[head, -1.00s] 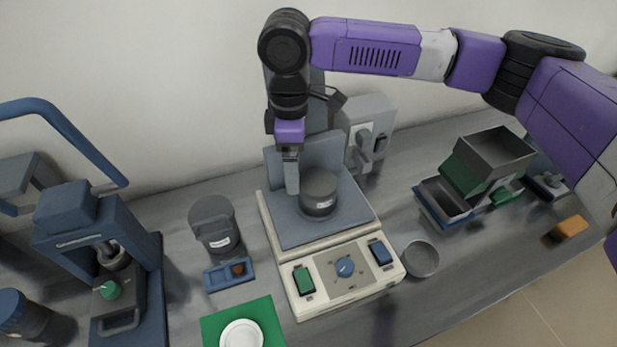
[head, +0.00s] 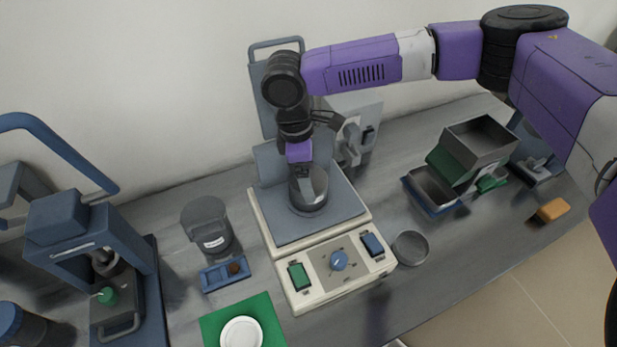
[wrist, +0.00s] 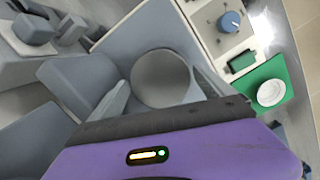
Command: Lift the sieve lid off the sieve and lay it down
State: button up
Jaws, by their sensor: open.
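The sieve (head: 309,206) is a dark grey round drum standing upright on the flat plate of the cream shaker (head: 322,228). Its round grey top, the sieve lid (wrist: 162,76), fills the middle of the wrist view. I cannot make out the seam between lid and sieve. My gripper (head: 306,178) is open and points down at the top of the sieve. In the wrist view its two fingers stand on either side of the lid, with the lid between them. Whether they touch it is not clear. The gripper hides part of the lid in the head view.
A green mat (head: 273,321) with a white dish (head: 241,334) lies at the front. A shallow grey pan (head: 411,248) stands right of the shaker. A blue tray (head: 224,275) and a dark jar (head: 208,229) stand left. An upright panel rises behind the sieve.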

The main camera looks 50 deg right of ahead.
jog(key=c, duration=1.2)
notch_tip(320, 180, up, 20)
jog(key=shift+b, duration=1.25)
